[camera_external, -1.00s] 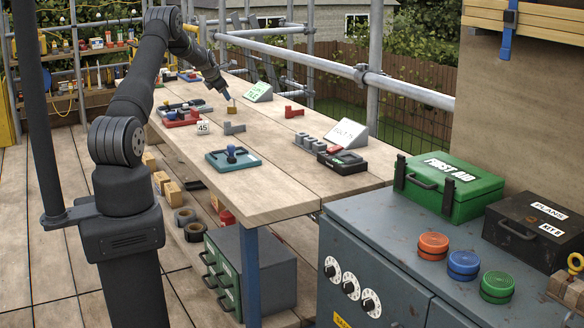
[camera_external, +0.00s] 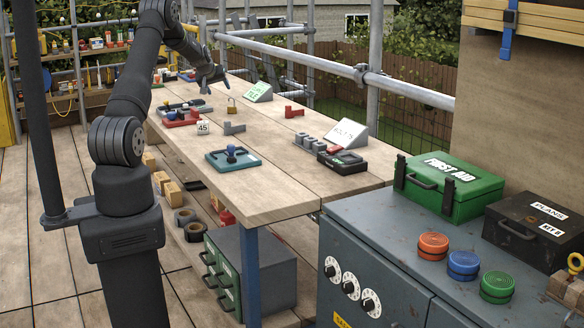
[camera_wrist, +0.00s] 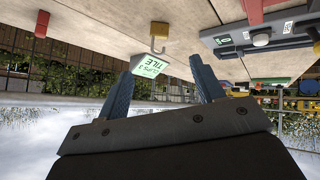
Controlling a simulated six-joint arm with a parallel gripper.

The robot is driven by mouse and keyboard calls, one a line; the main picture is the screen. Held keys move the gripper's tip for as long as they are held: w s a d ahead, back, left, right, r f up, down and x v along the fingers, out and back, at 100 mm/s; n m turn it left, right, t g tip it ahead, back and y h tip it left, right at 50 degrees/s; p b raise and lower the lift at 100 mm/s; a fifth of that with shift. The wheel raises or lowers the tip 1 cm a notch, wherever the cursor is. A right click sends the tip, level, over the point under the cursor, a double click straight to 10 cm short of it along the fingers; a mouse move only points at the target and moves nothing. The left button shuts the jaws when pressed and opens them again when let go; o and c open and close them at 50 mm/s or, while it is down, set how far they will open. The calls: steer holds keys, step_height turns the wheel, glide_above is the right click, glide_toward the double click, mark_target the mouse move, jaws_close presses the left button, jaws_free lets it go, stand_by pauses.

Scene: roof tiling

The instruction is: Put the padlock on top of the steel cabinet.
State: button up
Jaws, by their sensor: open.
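The brass padlock (camera_external: 231,109) stands on the wooden workbench with its shackle up. It also shows in the wrist view (camera_wrist: 158,29), beyond the fingertips. My gripper (camera_external: 222,82) is open and empty, above and a little left of the padlock in the external view, apart from it. In the wrist view its two spread fingers (camera_wrist: 163,77) have nothing between them but background. The grey steel cabinet (camera_external: 395,243) with white dials stands at the lower right, at the near end of the bench.
On the cabinet are a green first aid box (camera_external: 450,188), a dark box (camera_external: 535,230) and orange, blue and green round items (camera_external: 463,265). Its front top is partly bare.

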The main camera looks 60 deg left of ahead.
steer(key=m, duration=0.4)
glide_toward(231, 107)
steer(key=x, duration=0.9)
steer(key=shift+s+f, duration=0.1)
steer(key=shift+f, duration=0.3)
steer(key=shift+c, duration=0.2)
steer(key=c, duration=1.2)
steer(key=shift+r, duration=0.45)
steer(key=shift+c, duration=0.2)
step_height(231, 107, up, 4)
steer(key=shift+d+f, duration=0.15)
steer(key=shift+d, duration=0.05)
steer(key=w+d+r, duration=0.3)
steer(key=d+r, duration=0.3)
steer(key=d, duration=0.4)
steer(key=shift+w+d+r, duration=0.25)
steer(key=shift+w+d, duration=0.15)
